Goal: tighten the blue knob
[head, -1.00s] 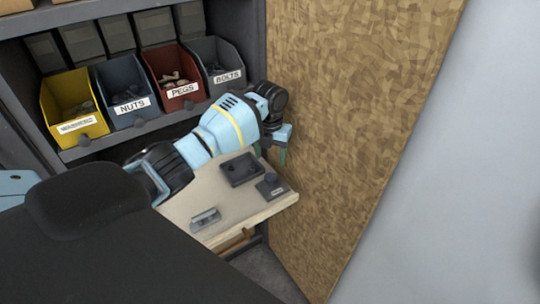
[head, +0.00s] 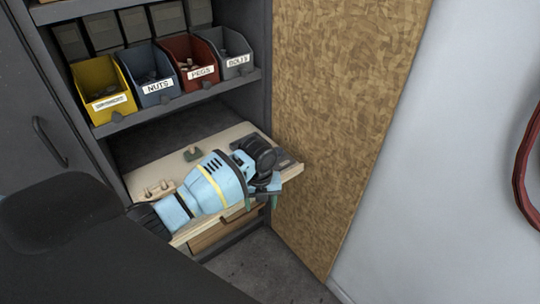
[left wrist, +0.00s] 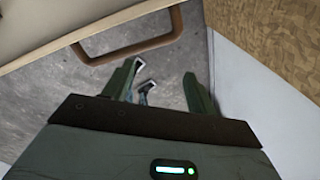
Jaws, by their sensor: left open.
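I cannot pick out a blue knob in either view; my left arm covers part of the pale work board (head: 228,140). My left gripper (head: 261,203) is open and points down just past the board's front right edge in the head view. In the left wrist view its two green fingers (left wrist: 160,78) are apart over the grey floor, beside a brown loop handle (left wrist: 125,45). Small pale and bluish shapes show between the fingers, too small to name. My right gripper is in neither view.
Yellow (head: 103,92), blue nuts (head: 153,78), red pegs (head: 192,64) and grey bolts (head: 232,54) bins stand on the shelf. A dark green piece (head: 193,153) and a small wooden piece (head: 158,189) lie on the board. A plywood panel (head: 345,120) rises at right.

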